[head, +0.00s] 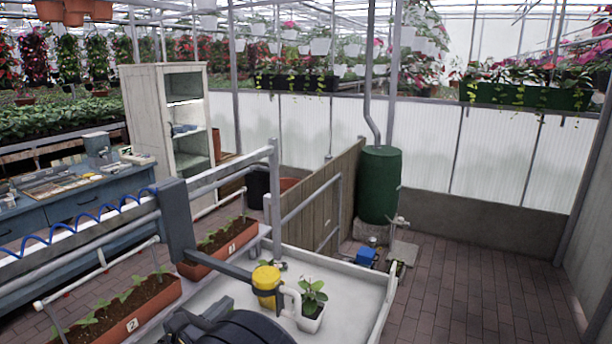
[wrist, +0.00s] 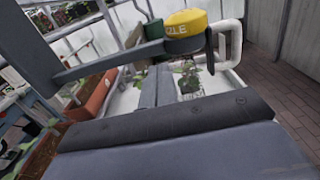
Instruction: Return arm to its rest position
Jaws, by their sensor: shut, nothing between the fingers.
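My gripper (wrist: 154,88) shows in the wrist view as two grey fingers side by side, shut with nothing between them. It points over a white tray top (head: 345,275). A yellow nozzle head (head: 266,284) on a grey bar is near my arm; in the wrist view the yellow head (wrist: 186,30) hangs close above and to the right of the fingers. Dark parts of my arm show at the bottom of the head view, where the fingertips cannot be made out.
A potted seedling (head: 312,306) stands on the white tray beside a white pipe (head: 290,300). A wooden panel (head: 318,205) and green barrel (head: 379,185) stand behind. Brick floor (head: 480,270) at right is clear.

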